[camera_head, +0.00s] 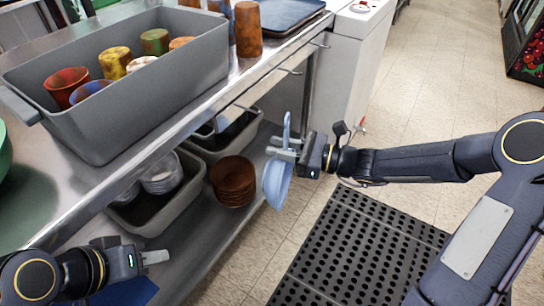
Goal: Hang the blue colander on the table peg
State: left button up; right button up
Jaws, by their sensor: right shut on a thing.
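The blue colander (276,186) hangs in the air in front of the steel table, tilted on its side with its handle up. My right gripper (285,148) is shut on its handle. Short metal pegs stick out along the table's front edge, one peg (290,70) up and right of the colander and another peg (319,44) further back. The colander is apart from both pegs. My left gripper (157,257) is at the lower left, away from the colander; its finger gap cannot be made out.
A grey tub (125,115) with several cups stands on the steel table (60,196). The lower shelf holds grey bins (160,213) and stacked brown bowls (233,181). A black perforated mat (350,250) covers the floor at right. A white cabinet (350,65) stands beyond the table.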

jog(key=w+a+f+b, duration=0.1)
jog(key=w+a+b, duration=0.2)
jog(key=w+a, duration=0.2)
jog(key=shift+x, duration=1.55)
jog(key=shift+s+a+f, duration=0.1)
jog(key=shift+s+f, duration=0.05)
jog(key=shift+f, duration=0.05)
jog(key=o, duration=1.1)
